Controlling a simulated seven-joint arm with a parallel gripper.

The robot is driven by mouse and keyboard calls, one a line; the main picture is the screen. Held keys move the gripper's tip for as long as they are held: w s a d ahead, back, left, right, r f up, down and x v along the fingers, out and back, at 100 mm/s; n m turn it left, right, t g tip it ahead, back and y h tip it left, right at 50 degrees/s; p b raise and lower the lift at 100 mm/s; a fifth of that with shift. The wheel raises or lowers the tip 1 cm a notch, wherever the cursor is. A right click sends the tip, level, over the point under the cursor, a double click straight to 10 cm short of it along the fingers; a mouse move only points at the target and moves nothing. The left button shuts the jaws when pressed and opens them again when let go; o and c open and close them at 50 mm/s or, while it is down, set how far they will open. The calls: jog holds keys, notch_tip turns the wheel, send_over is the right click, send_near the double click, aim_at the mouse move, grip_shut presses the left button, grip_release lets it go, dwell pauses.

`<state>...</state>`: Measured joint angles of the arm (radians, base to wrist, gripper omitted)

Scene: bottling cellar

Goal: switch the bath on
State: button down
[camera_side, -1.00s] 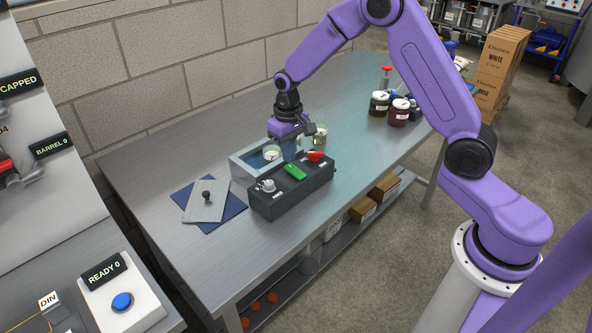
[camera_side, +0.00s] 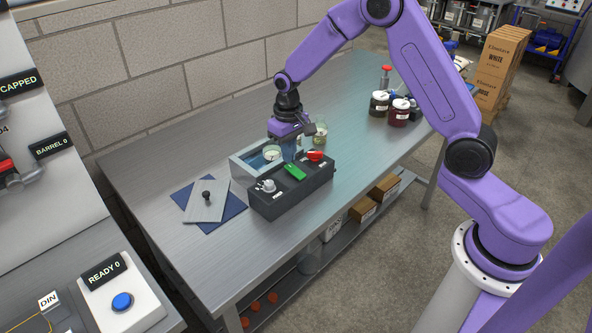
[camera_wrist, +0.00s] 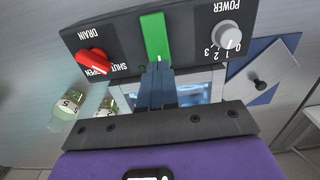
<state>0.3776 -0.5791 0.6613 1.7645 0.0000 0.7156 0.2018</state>
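The bath (camera_side: 239,165) is a grey open tank with water and a jar (camera_side: 271,153) in it. Its dark control box (camera_side: 281,202) stands along the front. The box carries a green rocker switch (camera_wrist: 154,35), a grey POWER knob (camera_wrist: 228,35) with a scale from 0 to 3, and a red DRAIN lever (camera_wrist: 92,61) near the words SHUT and OPEN. I cannot tell the switch's state. My gripper (camera_wrist: 157,70) is over the bath, pointing down. Its fingers are together with nothing seen between them, their tips close to the switch's near end; contact is unclear.
A grey lid (camera_side: 206,201) with a black knob lies on a blue mat (camera_side: 234,206) left of the bath. A second jar (camera_side: 320,134) stands behind the box, right of my gripper. Dark and red jars (camera_side: 398,113) stand farther back. The bench's front left is clear.

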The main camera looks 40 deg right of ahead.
jog(key=shift+f, duration=1.05)
jog(key=shift+r, duration=3)
jog(key=shift+s+a+r, duration=0.15)
jog(key=shift+s+r, duration=0.05)
jog(key=s+a+r+n, duration=0.2)
jog(key=s+r+n, duration=0.1)
jog(key=s, duration=0.5)
jog(key=s+a+r+n, duration=0.2)
jog(key=s+n, duration=0.1)
jog(key=s, duration=0.5)
jog(key=s+a+r+n, duration=0.2)
jog(key=s+r+n, duration=0.1)
jog(key=s, duration=0.5)
jog(key=s+d+n, duration=0.3)
jog(key=s+d, duration=0.1)
jog(key=s, duration=0.6)
jog(key=shift+s+n, duration=0.3)
